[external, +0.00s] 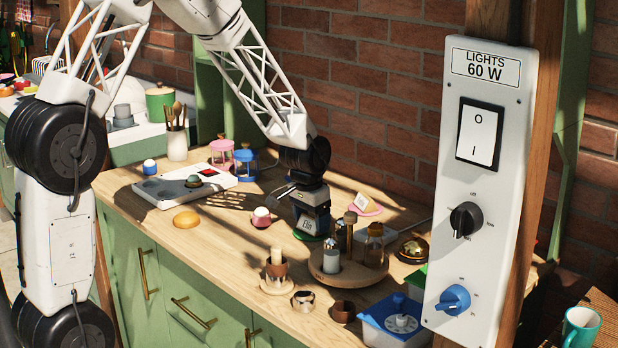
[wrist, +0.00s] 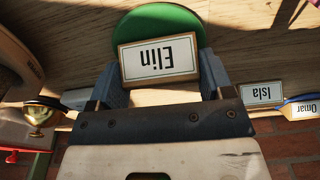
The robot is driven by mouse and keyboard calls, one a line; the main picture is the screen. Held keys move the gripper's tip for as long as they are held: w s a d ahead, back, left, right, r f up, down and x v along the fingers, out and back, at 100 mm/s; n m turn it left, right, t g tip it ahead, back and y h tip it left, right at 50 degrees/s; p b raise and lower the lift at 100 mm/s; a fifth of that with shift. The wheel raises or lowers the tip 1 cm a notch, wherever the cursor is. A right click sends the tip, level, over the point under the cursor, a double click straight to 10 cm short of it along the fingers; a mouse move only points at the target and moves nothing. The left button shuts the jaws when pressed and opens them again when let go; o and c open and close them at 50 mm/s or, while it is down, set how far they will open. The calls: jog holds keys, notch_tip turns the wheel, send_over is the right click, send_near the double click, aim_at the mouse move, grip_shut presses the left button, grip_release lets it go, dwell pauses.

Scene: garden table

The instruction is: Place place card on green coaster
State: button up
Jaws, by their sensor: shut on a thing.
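The place card (external: 307,225) reads "Elin" and is white with a light wooden edge. It is between the fingers of my gripper (external: 311,212), which is shut on it. In the wrist view the card (wrist: 158,57) appears upside down between the two blue-grey fingers. The green coaster (wrist: 158,18) lies on the wooden counter and shows past the card; in the external view its rim (external: 299,236) shows around the card's lower edge. The card overlaps the coaster in both views. I cannot tell whether the card touches it.
Another place card (external: 362,201) stands on a pink coaster behind. Cards reading "Isla" (wrist: 262,93) and "Omar" (wrist: 300,109) show in the wrist view.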

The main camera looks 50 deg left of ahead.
aim_at(307, 226)
jog(key=shift+f, duration=0.2)
jog(key=o, duration=0.9)
jog(key=shift+r, duration=0.2)
jog(key=r, duration=0.4)
jog(key=s+r, duration=0.1)
jog(key=r, duration=0.7)
jog(key=shift+s, duration=0.2)
jog(key=s+d+r, duration=0.3)
jog(key=s+r, duration=0.2)
jog(key=s, duration=0.4)
jog(key=s+d+r, duration=0.2)
jog(key=s+r, duration=0.4)
jog(key=s, duration=0.3)
jog(key=shift+t, duration=0.6)
jog(key=s+d, duration=0.1)
jog(key=s, duration=0.5)
jog(key=s+d+r, duration=0.1)
jog(key=s, duration=0.6)
jog(key=s+d, duration=0.1)
jog(key=s, duration=0.6)
jog(key=shift+d+r, duration=0.2)
jog(key=shift+r, duration=0.15)
